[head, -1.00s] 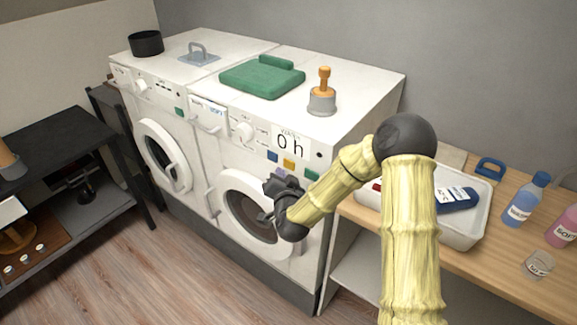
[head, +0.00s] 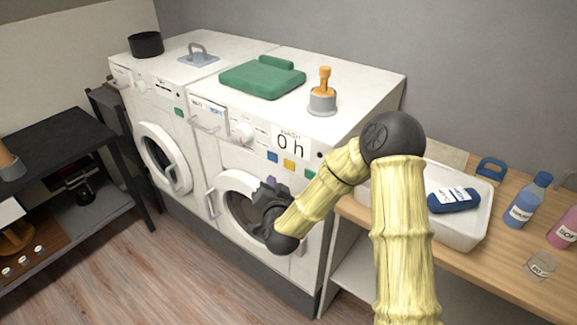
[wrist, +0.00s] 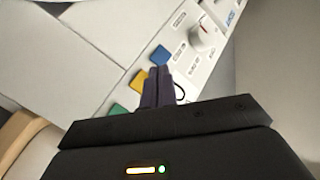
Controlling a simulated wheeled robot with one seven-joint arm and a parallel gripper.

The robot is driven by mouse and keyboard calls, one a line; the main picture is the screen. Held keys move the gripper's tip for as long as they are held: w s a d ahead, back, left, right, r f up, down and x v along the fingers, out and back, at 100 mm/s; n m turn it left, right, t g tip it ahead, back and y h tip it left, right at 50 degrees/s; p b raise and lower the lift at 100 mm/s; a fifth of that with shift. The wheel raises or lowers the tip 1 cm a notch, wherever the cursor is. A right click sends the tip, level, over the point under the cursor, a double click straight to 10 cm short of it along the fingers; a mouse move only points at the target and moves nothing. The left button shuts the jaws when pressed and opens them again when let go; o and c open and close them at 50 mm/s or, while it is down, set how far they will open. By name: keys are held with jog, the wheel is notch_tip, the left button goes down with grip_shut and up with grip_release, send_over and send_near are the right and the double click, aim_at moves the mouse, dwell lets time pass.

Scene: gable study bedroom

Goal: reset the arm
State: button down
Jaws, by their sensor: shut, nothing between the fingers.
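My gripper (head: 268,187) is in front of the right washing machine (head: 335,140), near its round door. In the wrist view the fingers (wrist: 157,86) are shut together and empty. Behind them show the blue, yellow and green buttons and a dial (wrist: 203,40) of the machine's control panel. Whether the fingertips touch the machine cannot be told. My yellow arm reaches in from the lower right and bends at a dark elbow, hiding part of the machine's right side and of the white tray.
A second washing machine (head: 160,110) stands to the left. On the machines are a black pot (head: 146,44), a green folded item (head: 262,77) and an orange-handled tool (head: 323,92). The right bench holds a white tray (head: 470,236) and bottles (head: 526,200). Floor at left front is clear.

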jog(key=shift+r, duration=0.1)
jog(key=s+d+r+n+g+h+p, duration=0.1)
jog(key=s+d+r+n+g+p, duration=0.1)
jog(key=s+d+g, duration=0.4)
jog(key=s+d+r+n+g+h+p, duration=0.1)
jog(key=s+d+r+n+g+p, duration=0.1)
jog(key=s+d+g, duration=0.5)
jog(key=s+d+r+n, duration=0.1)
jog(key=s+d, duration=0.4)
jog(key=s, duration=0.7)
jog(key=shift+n+g, duration=0.3)
jog(key=shift+n, duration=0.2)
jog(key=shift+w, duration=0.1)
